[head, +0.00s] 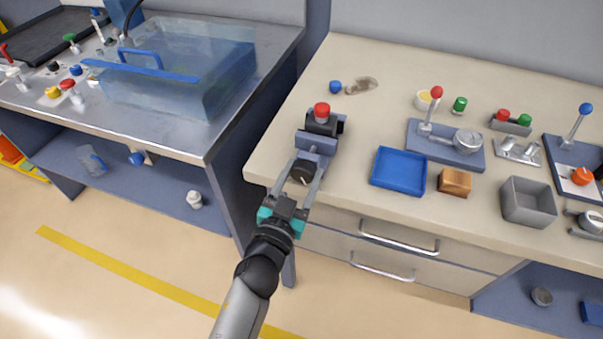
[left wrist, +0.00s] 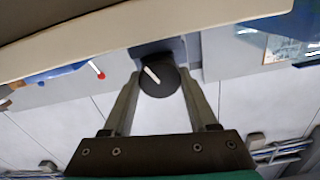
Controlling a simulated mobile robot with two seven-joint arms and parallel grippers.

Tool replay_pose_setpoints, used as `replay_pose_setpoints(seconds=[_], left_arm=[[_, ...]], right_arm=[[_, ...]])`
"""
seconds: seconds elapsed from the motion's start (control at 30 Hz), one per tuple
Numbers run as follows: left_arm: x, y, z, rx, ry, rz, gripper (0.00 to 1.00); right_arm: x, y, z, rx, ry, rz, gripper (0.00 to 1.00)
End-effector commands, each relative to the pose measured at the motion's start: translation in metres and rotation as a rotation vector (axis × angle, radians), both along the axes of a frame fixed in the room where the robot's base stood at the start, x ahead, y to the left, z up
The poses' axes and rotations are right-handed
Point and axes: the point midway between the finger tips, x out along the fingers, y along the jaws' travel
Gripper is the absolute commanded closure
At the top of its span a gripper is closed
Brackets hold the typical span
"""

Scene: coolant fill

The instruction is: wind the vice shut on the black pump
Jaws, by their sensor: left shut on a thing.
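The blue-grey vice (head: 317,143) stands at the near left edge of the beige bench. The black pump (head: 320,125) with a red cap sits between the vice's jaws; I cannot tell whether both jaws touch it. The vice's round black knob (head: 302,174) faces me at the front. My left gripper (head: 304,172) is shut on this knob, one finger on each side. The left wrist view shows the knob (left wrist: 159,82) between the fingertips, with a slanted white mark on its face. My right gripper is not in view.
A blue tray (head: 398,171), a brown block (head: 455,182) and a grey bin (head: 527,202) stand right of the vice. A fixture with a red-knobbed lever (head: 437,92) stands behind them. Drawers with handles (head: 400,245) are below. A clear tank (head: 180,70) is on the left bench.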

Motion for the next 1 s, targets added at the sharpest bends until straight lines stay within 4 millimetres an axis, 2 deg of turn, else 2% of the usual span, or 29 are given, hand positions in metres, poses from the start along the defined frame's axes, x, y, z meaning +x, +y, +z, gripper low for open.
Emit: replay_pose_setpoints(seconds=[0.03, 0.43, 1.0], left_arm=[[-0.0001, -0.0001, 0.0000, 0.000, 0.000, 0.000, 0.53], [-0.0002, 0.0000, -0.0001, 0.000, 0.000, 0.000, 0.97], [-0.0003, -0.0003, -0.0003, 0.118, -0.038, 0.000, 0.97]], right_arm=[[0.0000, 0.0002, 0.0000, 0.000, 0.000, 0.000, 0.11], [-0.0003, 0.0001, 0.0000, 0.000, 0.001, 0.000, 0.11], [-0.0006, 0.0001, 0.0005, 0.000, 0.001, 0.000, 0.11]])
